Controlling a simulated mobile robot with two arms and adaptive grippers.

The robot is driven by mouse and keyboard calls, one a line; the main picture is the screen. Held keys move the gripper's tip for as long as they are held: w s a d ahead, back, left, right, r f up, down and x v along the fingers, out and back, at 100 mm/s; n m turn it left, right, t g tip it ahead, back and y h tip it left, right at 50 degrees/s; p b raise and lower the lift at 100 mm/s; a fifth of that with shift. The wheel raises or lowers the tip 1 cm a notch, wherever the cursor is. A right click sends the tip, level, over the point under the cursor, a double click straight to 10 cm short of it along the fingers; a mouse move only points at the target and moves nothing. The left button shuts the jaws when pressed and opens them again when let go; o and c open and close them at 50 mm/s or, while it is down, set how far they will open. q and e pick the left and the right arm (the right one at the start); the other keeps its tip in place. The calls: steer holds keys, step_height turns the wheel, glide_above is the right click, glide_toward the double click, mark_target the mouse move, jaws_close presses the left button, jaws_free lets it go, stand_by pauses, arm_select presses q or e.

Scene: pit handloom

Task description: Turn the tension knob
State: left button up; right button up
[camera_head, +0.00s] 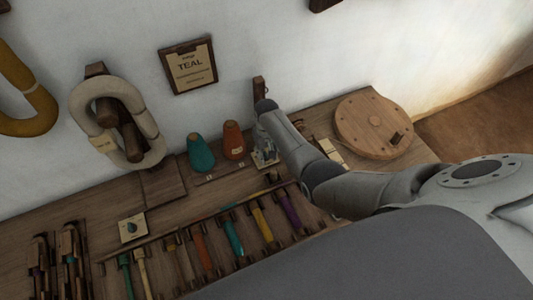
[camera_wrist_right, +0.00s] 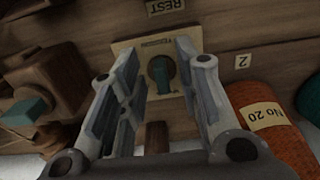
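The tension knob (camera_wrist_right: 160,72) is a small teal grip on a dark round base, set on a cream plate (camera_wrist_right: 127,47) in the right wrist view. My right gripper (camera_wrist_right: 156,62) is open. Its two grey fingers show on either side of the knob with space between. I cannot tell how far the fingertips reach down around it. In the head view my right gripper (camera_head: 265,157) is over the cream plate on the bench, beside the orange cone, and hides the knob. My left gripper is not in view.
An orange cone (camera_head: 233,140) and a teal cone (camera_head: 201,153) stand just left of the gripper. A round wooden disc (camera_head: 374,124) lies to the right. Several coloured shuttles lie in a rack along the front.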

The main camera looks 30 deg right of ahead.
steer(key=shift+c, duration=1)
jaws_close()
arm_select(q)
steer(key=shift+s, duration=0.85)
